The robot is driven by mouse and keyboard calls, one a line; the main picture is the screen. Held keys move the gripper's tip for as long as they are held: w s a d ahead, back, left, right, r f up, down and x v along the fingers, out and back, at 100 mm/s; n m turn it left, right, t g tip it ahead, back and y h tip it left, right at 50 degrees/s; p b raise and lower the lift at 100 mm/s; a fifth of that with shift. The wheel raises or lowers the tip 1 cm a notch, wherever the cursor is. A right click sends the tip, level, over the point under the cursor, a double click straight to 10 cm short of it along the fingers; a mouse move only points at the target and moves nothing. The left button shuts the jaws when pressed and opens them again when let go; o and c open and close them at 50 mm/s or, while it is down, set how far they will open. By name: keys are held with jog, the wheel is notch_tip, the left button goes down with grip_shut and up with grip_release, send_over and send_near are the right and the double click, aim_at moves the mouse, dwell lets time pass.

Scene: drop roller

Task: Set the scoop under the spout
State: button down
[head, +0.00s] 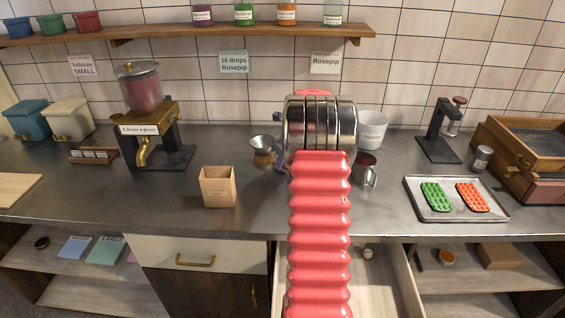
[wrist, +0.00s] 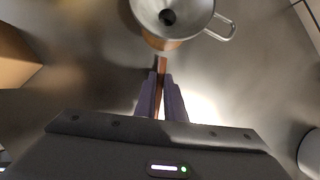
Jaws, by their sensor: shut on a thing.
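The dispenser (head: 142,92) stands at the left of the counter, a red-filled jar on a dark stand with a brass spout (head: 143,153). A copper-coloured scoop (head: 264,158) is at mid-counter; its rim (wrist: 160,43) and brown handle (wrist: 161,65) show in the wrist view. A steel funnel (head: 262,142) sits over the scoop and hides most of its bowl; it also shows in the wrist view (wrist: 190,12). My gripper (wrist: 160,85) is shut on the scoop's handle. In the head view my arm mostly hides my gripper. I cannot tell whether the scoop touches the counter.
A tan open box (head: 217,188) stands between dispenser and scoop, near the front edge. A steel cup (head: 364,170) and white pot (head: 371,130) are right of my arm. A tray of moulds (head: 456,213) lies further right. An open drawer (head: 375,285) juts out below.

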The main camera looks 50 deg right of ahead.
jog(key=c, duration=1.8)
grip_release()
jog(key=shift+c, duration=0.2)
jog(key=shift+r, duration=0.1)
jog(key=v, duration=1.2)
jog(key=shift+a, duration=0.1)
